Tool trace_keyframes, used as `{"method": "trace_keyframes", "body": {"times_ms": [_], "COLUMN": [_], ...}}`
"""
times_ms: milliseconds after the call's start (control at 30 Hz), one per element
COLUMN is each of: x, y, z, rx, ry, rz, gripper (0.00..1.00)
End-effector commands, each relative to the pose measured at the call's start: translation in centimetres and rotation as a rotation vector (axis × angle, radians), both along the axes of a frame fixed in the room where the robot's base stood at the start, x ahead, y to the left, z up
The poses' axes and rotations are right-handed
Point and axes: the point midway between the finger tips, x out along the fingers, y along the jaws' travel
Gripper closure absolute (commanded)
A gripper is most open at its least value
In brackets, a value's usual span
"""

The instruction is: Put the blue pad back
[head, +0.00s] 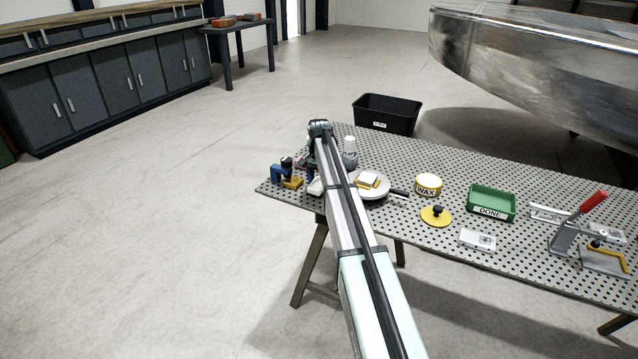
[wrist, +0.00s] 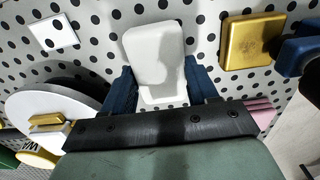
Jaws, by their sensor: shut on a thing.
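My gripper (wrist: 160,88) has dark blue fingers, shut on a white rounded block (wrist: 155,50) over the perforated bench. In the head view a small white piece (head: 316,187) shows beside my arm, near the bench's left end; my arm hides most of the gripper. I see no plainly blue pad; whether the white block has a blue side I cannot tell. A yellow-and-white pad (head: 368,181) lies on the round white disc (head: 376,192) and also shows in the wrist view (wrist: 50,121).
A blue-and-yellow tool (head: 287,176) stands close left of my gripper. A pink stack (wrist: 262,112) is near it. A wax tin (head: 428,184), a yellow disc with a knob (head: 436,216), a green DONE tray (head: 491,203) and a red-handled clamp (head: 575,225) are to the right.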

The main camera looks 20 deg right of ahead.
Motion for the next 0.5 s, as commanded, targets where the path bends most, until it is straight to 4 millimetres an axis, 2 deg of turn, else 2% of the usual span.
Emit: {"method": "trace_keyframes", "body": {"times_ms": [100,467,500], "x": [-0.03,-0.01,-0.01], "y": [0.01,0.0,0.0], "z": [-0.96,-1.19,-1.2], "rx": [0.001,0.001,0.0], "ry": [0.001,0.001,0.0], "rz": [0.0,0.0,0.0], "gripper": [0.66,0.66,0.4]}}
